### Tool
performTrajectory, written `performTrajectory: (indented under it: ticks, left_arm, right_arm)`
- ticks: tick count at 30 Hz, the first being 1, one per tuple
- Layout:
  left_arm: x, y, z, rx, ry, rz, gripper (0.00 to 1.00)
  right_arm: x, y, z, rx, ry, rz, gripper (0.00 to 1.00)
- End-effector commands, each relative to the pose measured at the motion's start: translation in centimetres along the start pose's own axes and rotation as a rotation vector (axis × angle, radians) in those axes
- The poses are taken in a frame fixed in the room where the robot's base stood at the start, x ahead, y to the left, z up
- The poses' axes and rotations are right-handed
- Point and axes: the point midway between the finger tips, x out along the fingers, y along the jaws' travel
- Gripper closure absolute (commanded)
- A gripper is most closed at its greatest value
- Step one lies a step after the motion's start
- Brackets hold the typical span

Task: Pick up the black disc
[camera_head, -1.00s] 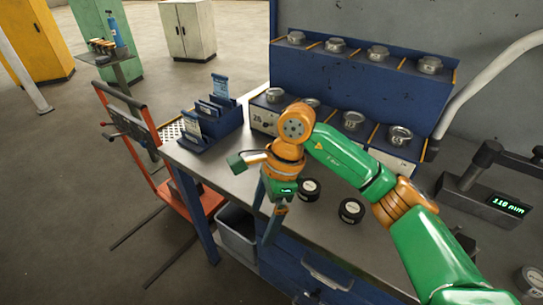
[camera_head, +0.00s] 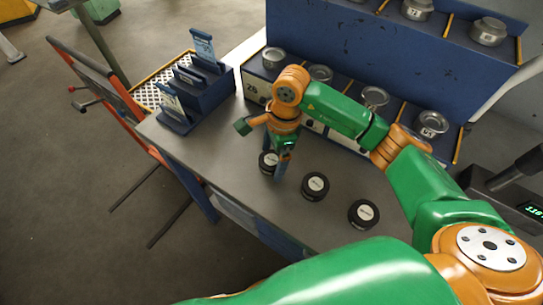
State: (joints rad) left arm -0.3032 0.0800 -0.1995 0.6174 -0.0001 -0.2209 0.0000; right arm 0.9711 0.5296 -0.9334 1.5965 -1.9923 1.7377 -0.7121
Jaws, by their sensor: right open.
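Three black discs with white labels lie in a slanting row on the grey bench top (camera_head: 255,210). The leftmost black disc (camera_head: 266,164) is partly hidden by a finger of my right gripper (camera_head: 272,166). The middle black disc (camera_head: 315,185) and the right black disc (camera_head: 363,213) lie in full view, clear of the gripper. My right gripper points down at the leftmost disc, with its jaws open. I cannot tell whether the fingers touch the disc. My left gripper is not in view.
A blue rack (camera_head: 400,115) with metal pieces in its bays stands along the back. A blue holder with cards (camera_head: 205,90) stands at the back left. A device with a green display (camera_head: 533,211) is at the right. A red-framed cart (camera_head: 90,75) stands left of the bench.

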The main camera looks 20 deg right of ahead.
Motion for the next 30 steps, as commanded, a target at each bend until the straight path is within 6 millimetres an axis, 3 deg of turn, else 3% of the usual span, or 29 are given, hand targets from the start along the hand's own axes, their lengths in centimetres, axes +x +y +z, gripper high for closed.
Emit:
performTrajectory:
  ticks: [5,16,30]
  left_arm:
    - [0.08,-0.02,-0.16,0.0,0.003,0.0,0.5]
    - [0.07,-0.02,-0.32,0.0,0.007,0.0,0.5]
    - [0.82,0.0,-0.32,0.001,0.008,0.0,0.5]
  right_arm:
    - [0.16,-0.02,0.02,0.0,-0.001,-0.001,0.0]
    - [0.09,-0.04,0.04,0.0,-0.001,-0.001,0.97]
    - [-0.69,-0.16,0.18,-0.001,-0.003,-0.006,1.0]
